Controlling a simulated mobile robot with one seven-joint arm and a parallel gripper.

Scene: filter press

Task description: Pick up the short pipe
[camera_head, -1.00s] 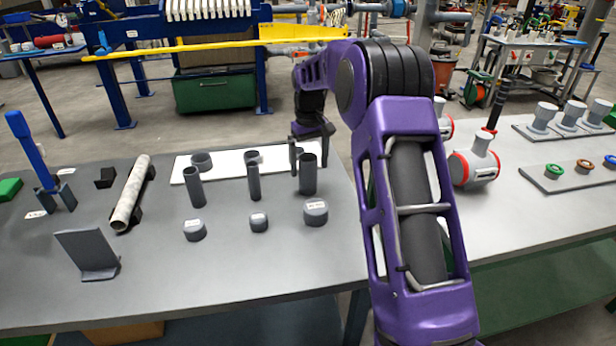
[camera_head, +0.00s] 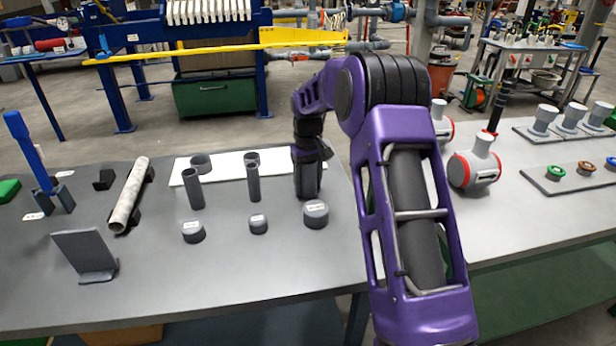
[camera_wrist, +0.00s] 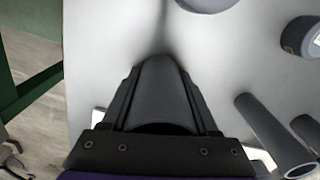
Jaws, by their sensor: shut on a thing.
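A dark grey short pipe (camera_wrist: 166,85) stands between the fingers of my gripper (camera_wrist: 164,105) in the wrist view. The gripper is shut on it. In the head view my gripper (camera_head: 308,180) points down over this pipe at the right end of a row of upright pipes and hides most of it. It stands at about its earlier place on the table; I cannot tell whether its foot touches the top. Two thinner grey pipes stand to its left, the middle one (camera_head: 254,182) and the left one (camera_head: 193,188).
Labelled grey caps stand in front of the pipes, the nearest (camera_head: 315,213) close to my gripper. A white board (camera_head: 178,177) with grey rings lies behind. A long mottled pipe (camera_head: 130,195) rests on holders at left. The grey table (camera_head: 225,265) is bare in front.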

